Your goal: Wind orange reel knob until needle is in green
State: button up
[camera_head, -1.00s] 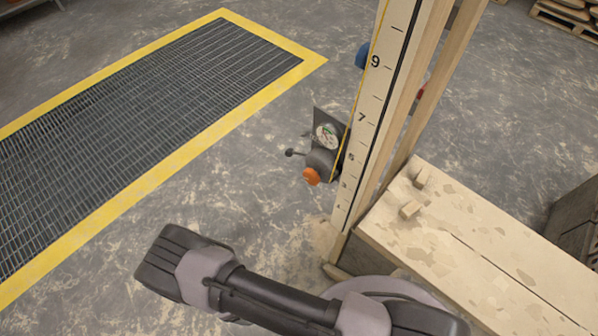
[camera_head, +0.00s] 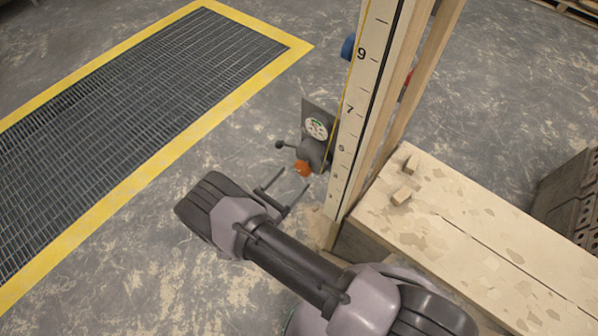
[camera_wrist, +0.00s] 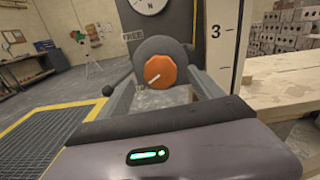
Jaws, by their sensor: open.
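The orange reel knob (camera_head: 302,168) sits on the front of a dark grey reel (camera_head: 312,152) low on the tall numbered post. In the wrist view the knob (camera_wrist: 160,72) faces me, with a white mark slanting across it. My gripper (camera_head: 296,178) is open, its two fingers reaching toward the knob. In the wrist view the fingers lie left and right of the knob; I see no contact. The round white gauge (camera_head: 316,128) above the reel has a green patch, but its needle is too small to read. The wrist view shows only the gauge's lower part (camera_wrist: 148,4).
A crank handle with a ball end (camera_head: 280,144) sticks out left of the reel. The numbered post (camera_head: 352,130) stands just right, beside a plank bench (camera_head: 450,215) with small wooden blocks. A yellow-edged floor grating (camera_head: 130,100) lies left. A "FREE" label (camera_wrist: 132,36) is beside the reel.

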aim_at(301, 171)
jog(key=x, duration=0.4)
jog(key=shift+w+d, duration=0.1)
jog(key=shift+d, duration=0.05)
jog(key=shift+c, duration=0.5)
jog(key=c, duration=1.3)
jog(key=m+b, duration=0.2)
jog(key=m, duration=0.4)
jog(key=shift+f+b, duration=0.1)
jog(key=shift+b, duration=0.3)
jog(key=m+b, duration=0.1)
jog(key=m, duration=0.4)
jog(key=shift+m+b, duration=0.3)
jog(key=shift+b, duration=0.05)
